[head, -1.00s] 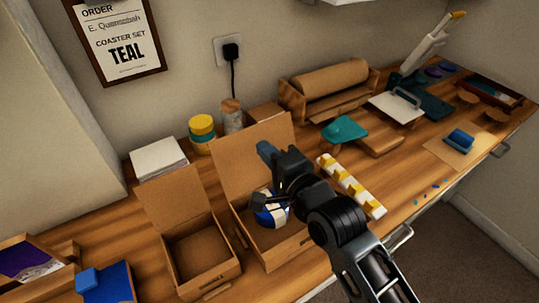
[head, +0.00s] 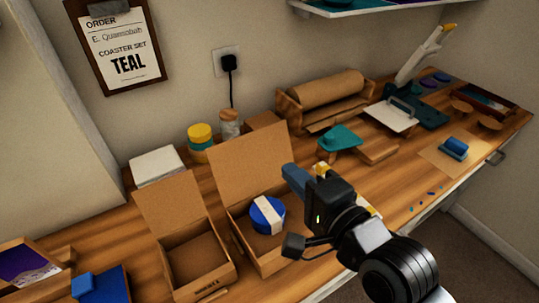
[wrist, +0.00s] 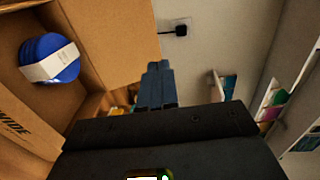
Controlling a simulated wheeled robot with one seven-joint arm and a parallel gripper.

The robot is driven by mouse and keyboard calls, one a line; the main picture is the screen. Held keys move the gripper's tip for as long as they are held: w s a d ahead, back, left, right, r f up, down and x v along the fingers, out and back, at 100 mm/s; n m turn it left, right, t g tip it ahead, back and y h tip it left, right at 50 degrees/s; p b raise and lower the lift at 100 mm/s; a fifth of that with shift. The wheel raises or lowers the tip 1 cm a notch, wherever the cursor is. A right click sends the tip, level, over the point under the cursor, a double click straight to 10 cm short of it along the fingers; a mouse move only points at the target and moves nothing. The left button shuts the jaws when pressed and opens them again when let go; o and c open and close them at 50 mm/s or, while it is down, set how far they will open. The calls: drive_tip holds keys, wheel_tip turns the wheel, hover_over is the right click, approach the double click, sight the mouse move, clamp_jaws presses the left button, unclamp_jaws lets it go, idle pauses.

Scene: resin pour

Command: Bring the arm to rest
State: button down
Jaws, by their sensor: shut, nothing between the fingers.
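My gripper (head: 291,174) is shut and empty in the head view, held in the air to the right of an open cardboard box (head: 244,160). Its closed blue-grey fingers (wrist: 155,80) point up the wrist view. A round blue stack (head: 267,215) with a pale band around it sits inside that box, apart from my gripper. The stack also shows at the upper left of the wrist view (wrist: 62,68). My gripper and wrist hide part of a white strip with yellow pieces behind them.
A second open box (head: 197,262) stands empty at left. A teal piece (head: 339,138) rests on a wooden stand. A paper roll (head: 327,88), jars (head: 200,137) and a white-handled tool (head: 391,115) line the back. An order card (head: 126,52) reading TEAL hangs on the wall.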

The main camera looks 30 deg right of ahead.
drive_tip(key=s+f+n+g, duration=0.1)
drive_tip(key=s+f+n, duration=0.2)
drive_tip(key=s+n, duration=1.5)
drive_tip(key=s, duration=1)
drive_tip(key=shift+s+a+g, duration=0.2)
drive_tip(key=shift+a+g, duration=0.2)
